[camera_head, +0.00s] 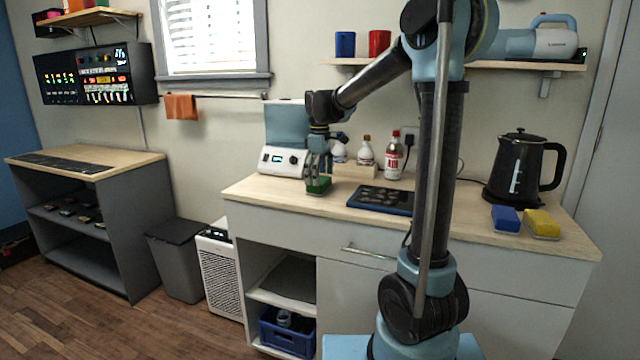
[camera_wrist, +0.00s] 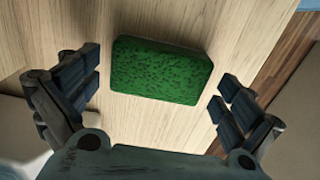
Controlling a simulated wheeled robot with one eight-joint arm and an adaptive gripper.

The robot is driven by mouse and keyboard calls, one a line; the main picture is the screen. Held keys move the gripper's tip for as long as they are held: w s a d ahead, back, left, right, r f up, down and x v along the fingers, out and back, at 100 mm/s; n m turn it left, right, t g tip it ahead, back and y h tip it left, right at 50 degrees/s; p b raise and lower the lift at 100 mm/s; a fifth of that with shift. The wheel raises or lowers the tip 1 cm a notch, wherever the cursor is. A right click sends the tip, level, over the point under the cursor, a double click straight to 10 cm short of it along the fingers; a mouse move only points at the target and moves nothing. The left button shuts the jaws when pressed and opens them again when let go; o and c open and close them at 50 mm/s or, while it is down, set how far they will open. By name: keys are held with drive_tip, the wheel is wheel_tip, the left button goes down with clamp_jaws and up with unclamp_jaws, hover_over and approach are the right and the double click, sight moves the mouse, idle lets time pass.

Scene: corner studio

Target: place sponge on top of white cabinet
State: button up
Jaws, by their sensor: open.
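A green sponge (camera_head: 318,185) lies on the wooden worktop near its left end. In the wrist view, the sponge (camera_wrist: 160,70) shows its rough green top and lies flat between my fingers, with a gap on each side. My gripper (camera_head: 319,164) points down just above it; in the wrist view my gripper (camera_wrist: 158,85) is open and empty. The worktop (camera_head: 270,193) tops a long white cabinet (camera_head: 350,285) with drawers and an open lower bay. A blue sponge (camera_head: 505,218) and a yellow sponge (camera_head: 541,224) lie at the right end.
A white and blue appliance (camera_head: 284,160) stands right behind my gripper. A dark tray (camera_head: 380,200), bottles (camera_head: 393,160) and a black kettle (camera_head: 523,170) share the worktop. A grey shelf unit (camera_head: 120,210) with a wooden top stands at the left, past a bin (camera_head: 180,265) and white purifier (camera_head: 219,275).

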wheel_tip(320, 180, up, 11)
idle(0.4)
drive_tip(key=shift+f, duration=0.15)
